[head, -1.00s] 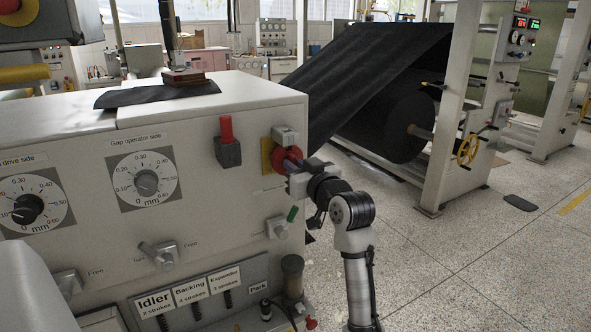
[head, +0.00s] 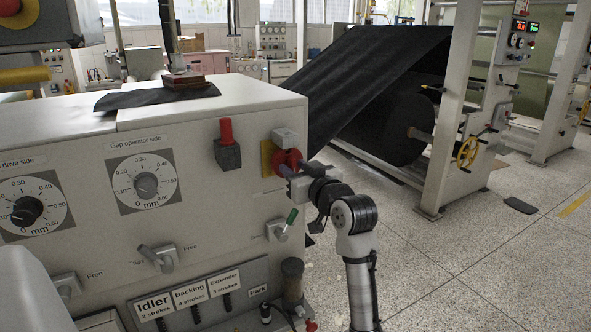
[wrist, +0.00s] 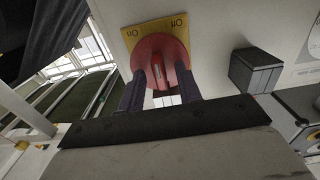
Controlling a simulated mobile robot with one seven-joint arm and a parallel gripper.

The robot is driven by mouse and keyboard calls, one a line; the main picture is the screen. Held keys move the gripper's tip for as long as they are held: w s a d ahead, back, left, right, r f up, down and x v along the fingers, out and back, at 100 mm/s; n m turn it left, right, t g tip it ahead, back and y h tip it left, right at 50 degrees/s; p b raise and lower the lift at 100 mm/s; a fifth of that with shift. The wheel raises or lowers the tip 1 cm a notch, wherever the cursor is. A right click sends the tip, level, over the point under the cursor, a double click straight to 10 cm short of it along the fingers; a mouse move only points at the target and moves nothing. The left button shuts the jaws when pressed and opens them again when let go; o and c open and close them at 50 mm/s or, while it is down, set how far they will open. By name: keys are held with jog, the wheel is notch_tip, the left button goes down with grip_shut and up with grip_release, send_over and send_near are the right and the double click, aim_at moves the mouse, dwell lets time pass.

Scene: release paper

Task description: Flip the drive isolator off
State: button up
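The drive isolator is a round red rotary switch (wrist: 160,55) on a yellow plate (wrist: 148,32) marked On and Off. In the head view the red switch (head: 289,160) sits at the right end of the grey machine front. In the wrist view its raised grip stands between the two dark fingers of my gripper (wrist: 161,88). The fingers are apart, one on each side of the grip, with narrow gaps showing. In the head view my gripper (head: 290,171) is right at the switch. I cannot tell exactly which mark the switch points to.
A red knob on a dark block (head: 227,145) is left of the isolator. A grey block (head: 284,138) sits just above the switch. The floor (head: 440,270) to the right is open.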

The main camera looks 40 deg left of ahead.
jog(key=b+v, duration=0.2)
jog(key=v, duration=1.1)
jog(key=shift+d, duration=0.1)
